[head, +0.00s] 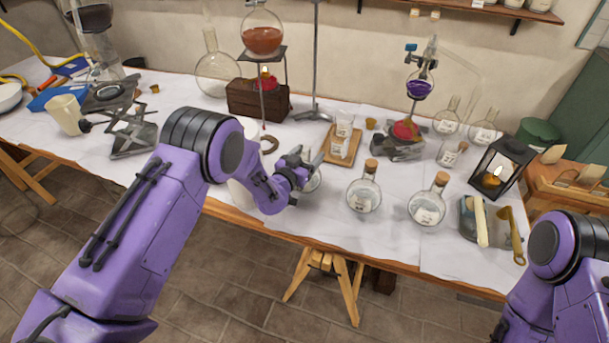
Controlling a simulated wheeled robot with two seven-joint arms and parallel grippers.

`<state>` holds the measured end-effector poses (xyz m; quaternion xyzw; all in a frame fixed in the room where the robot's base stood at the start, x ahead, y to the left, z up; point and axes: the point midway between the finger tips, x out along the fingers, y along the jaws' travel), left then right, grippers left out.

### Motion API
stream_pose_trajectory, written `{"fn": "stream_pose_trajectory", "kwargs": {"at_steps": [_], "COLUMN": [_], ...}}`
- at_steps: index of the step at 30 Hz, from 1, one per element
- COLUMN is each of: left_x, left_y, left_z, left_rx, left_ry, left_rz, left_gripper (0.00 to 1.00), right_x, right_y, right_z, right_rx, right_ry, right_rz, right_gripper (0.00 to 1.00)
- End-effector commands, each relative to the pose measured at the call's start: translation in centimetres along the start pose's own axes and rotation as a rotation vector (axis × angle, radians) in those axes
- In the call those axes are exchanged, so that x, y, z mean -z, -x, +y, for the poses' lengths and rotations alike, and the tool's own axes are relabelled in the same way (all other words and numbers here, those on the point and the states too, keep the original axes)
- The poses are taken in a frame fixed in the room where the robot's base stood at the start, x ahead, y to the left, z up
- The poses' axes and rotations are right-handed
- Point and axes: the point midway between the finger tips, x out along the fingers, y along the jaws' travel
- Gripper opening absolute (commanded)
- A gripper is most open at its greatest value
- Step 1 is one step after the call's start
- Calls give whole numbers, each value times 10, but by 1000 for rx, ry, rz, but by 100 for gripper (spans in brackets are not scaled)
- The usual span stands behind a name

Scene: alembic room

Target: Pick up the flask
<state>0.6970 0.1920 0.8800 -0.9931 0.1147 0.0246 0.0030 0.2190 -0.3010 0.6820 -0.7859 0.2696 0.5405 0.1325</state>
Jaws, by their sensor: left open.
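My left gripper (304,168) is open at the front of the table. A clear round flask (314,182) shows partly behind its fingers; the gripper hides most of it, and I cannot tell whether they touch. Two more round flasks with cork stoppers and labels stand upright to the right: one flask (363,197) in the middle and another flask (427,208) nearer the front edge. Which flask the task means is not clear from the view. My right arm is at the lower right, and its gripper is out of view.
A wooden tray (349,157) with small glassware lies behind the gripper. A burner stand (287,75) holds a flask of reddish liquid. White cloth is bare between tray and front flasks.

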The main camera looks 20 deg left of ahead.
Motion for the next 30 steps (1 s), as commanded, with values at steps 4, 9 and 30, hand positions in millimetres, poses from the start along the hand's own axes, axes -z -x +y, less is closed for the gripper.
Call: {"fn": "stream_pose_trajectory", "kwargs": {"at_steps": [4, 9, 30], "left_x": [0, 0, 38], "left_y": [0, 0, 1], "left_z": [0, 0, 0], "left_rx": [0, 0, 1], "left_ry": [0, 0, 0], "left_rz": [0, 0, 5], "left_gripper": [31, 0, 0], "right_x": [0, 0, -3], "right_y": [0, 0, -6], "right_z": [0, 0, 0], "right_rx": [0, 0, 0], "right_ry": [0, 0, 0], "right_rz": [0, 0, 0], "right_gripper": [57, 57, 57]}}
